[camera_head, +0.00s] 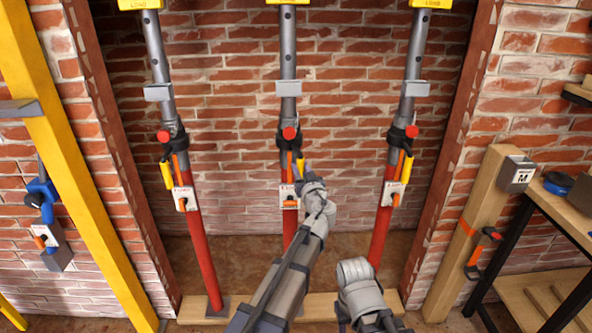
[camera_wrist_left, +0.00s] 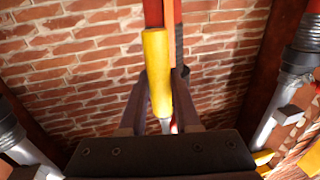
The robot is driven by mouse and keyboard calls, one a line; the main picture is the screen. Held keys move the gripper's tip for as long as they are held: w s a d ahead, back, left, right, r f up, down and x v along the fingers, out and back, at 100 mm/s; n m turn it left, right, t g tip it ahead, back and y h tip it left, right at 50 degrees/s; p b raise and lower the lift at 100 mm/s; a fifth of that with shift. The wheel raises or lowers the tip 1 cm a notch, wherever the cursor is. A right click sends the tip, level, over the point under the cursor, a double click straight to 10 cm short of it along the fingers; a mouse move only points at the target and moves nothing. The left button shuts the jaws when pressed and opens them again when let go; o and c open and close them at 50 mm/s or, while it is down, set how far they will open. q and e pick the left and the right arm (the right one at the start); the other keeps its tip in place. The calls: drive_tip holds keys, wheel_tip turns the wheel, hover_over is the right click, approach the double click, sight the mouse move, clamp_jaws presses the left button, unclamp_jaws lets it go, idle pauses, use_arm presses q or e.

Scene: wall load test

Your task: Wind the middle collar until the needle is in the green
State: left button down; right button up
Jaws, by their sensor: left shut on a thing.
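The middle prop has a grey upper tube, a red lower tube (camera_head: 289,232) and a black collar (camera_head: 284,140) with a red knob. A yellow handle (camera_head: 300,166) hangs from the collar; it also shows large in the left wrist view (camera_wrist_left: 156,70). My left gripper (camera_head: 299,174) is at this handle, shut on it with a dark finger on each side (camera_wrist_left: 160,98). The white gauge plate (camera_head: 284,194) is partly hidden by my gripper, and its needle is too small to read. Part of my right arm shows at the bottom; its gripper is out of sight.
Similar props stand left (camera_head: 207,245) and right (camera_head: 380,240), each with its own collar and yellow handle. A wooden post with a grey box (camera_head: 516,174) and a workbench (camera_head: 565,208) are at right. A yellow beam (camera_head: 75,150) slants at left. Brick wall lies behind.

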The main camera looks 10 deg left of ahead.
use_arm(q)
drive_tip(key=c, duration=0.6)
unclamp_jaws()
drive_tip(key=shift+s, duration=0.1)
drive_tip(key=v, duration=0.7)
drive_tip(key=shift+s+d, duration=0.15)
drive_tip(key=shift+s, duration=0.1)
